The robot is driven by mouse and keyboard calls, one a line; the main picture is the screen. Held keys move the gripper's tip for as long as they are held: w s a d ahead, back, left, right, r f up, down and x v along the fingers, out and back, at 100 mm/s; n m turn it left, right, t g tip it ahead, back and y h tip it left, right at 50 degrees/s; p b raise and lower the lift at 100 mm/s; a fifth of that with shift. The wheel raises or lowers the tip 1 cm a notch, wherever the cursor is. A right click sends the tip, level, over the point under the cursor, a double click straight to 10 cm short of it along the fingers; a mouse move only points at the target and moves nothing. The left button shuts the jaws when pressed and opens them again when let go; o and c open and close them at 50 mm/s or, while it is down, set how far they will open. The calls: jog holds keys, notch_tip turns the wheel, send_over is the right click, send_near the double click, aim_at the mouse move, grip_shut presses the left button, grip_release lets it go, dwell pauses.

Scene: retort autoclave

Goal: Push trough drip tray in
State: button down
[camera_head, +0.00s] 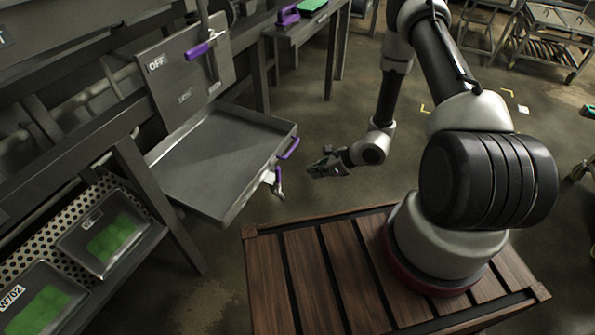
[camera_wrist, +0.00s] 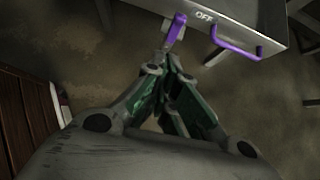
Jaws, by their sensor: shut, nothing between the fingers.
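The drip tray (camera_head: 215,160) is a shallow grey metal tray that sticks out from the trough frame, below an upright panel marked OFF. A purple handle (camera_head: 289,149) is on its front edge. Beside it hangs a small lever (camera_head: 277,181) with a purple part. In the wrist view the tray front (camera_wrist: 270,14) shows at the top, with the purple handle (camera_wrist: 236,44) and the purple-topped lever (camera_wrist: 174,32). My gripper (camera_head: 318,168) is shut and empty, to the right of the tray front and apart from it. Its fingertips (camera_wrist: 168,70) point toward the lever and handle.
A valve lever with a purple grip (camera_head: 197,51) is on the upright panel. A lower shelf holds trays with green contents (camera_head: 112,238). A bench (camera_head: 310,22) stands behind. A slatted wooden platform (camera_head: 330,270) is under my arm. Floor between tray and gripper is clear.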

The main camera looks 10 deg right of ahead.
jog(key=w+a+f, duration=0.7)
jog(key=w, duration=0.1)
jog(key=shift+w+a+f+m+t+h, duration=0.25)
jog(key=shift+w+a+m+t+h, duration=0.05)
jog(key=shift+a+m+t+h, duration=0.1)
jog(key=shift+a, duration=0.1)
